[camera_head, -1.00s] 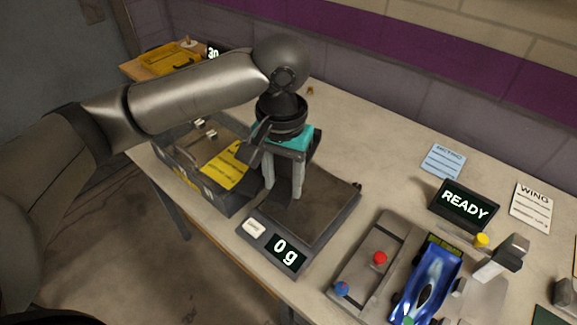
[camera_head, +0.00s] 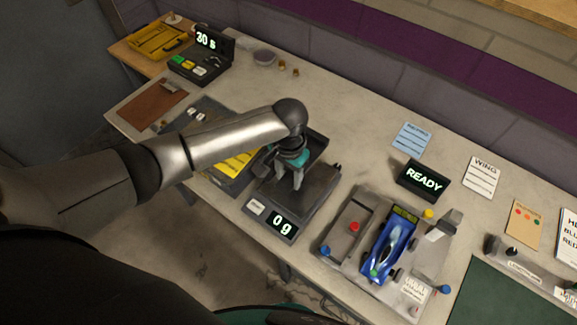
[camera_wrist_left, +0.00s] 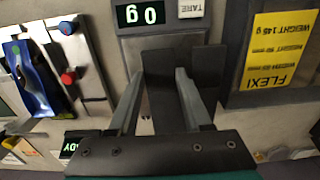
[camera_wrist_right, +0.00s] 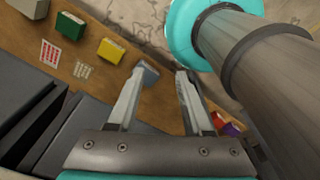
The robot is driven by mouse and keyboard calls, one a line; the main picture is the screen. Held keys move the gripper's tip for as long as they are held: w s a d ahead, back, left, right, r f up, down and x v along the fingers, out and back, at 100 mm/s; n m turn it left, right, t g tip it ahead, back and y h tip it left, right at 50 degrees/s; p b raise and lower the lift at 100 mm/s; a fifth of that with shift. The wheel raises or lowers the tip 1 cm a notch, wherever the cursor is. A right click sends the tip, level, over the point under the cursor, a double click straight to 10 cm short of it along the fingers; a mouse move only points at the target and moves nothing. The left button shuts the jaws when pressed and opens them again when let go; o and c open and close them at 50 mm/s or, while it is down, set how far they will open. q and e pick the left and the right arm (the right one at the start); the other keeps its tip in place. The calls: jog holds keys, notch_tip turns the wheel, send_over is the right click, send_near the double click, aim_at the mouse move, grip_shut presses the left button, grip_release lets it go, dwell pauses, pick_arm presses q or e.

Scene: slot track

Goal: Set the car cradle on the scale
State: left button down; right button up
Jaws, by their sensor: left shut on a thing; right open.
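The scale (camera_head: 318,198) stands mid-table, its flat dark plate behind a display reading 0 g; the display also shows in the left wrist view (camera_wrist_left: 140,13). My left gripper (camera_head: 294,183) points down over the scale plate. In the left wrist view the gripper (camera_wrist_left: 160,75) is shut on a dark upright piece, which I take to be the car cradle (camera_wrist_left: 157,90). A second dark upright stands beside it. The hand hides much of the cradle, and I cannot tell whether it touches the plate. My right gripper (camera_wrist_right: 160,80) is open and empty, outside the head view.
A case with a yellow FLEXI label (camera_head: 236,164) stands left of the scale. Right of it a blue car (camera_head: 390,248) sits on a grey fixture with coloured knobs, and a READY screen (camera_head: 423,180) stands behind. Bare table lies behind the scale.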

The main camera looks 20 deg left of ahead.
aim_at(288, 197)
pick_arm(q)
jog(key=shift+f, duration=0.2)
notch_tip(288, 197, down, 6)
jog(key=b, duration=0.8)
jog(key=shift+f, duration=0.25)
jog(key=shift+f+b, duration=0.45)
jog(key=shift+f, duration=0.15)
jog(key=shift+c, duration=1.3)
grip_release()
notch_tip(288, 197, up, 15)
jog(key=shift+s+r+p, duration=0.1)
jog(key=shift+r+p, duration=0.05)
jog(key=shift+p, duration=0.85)
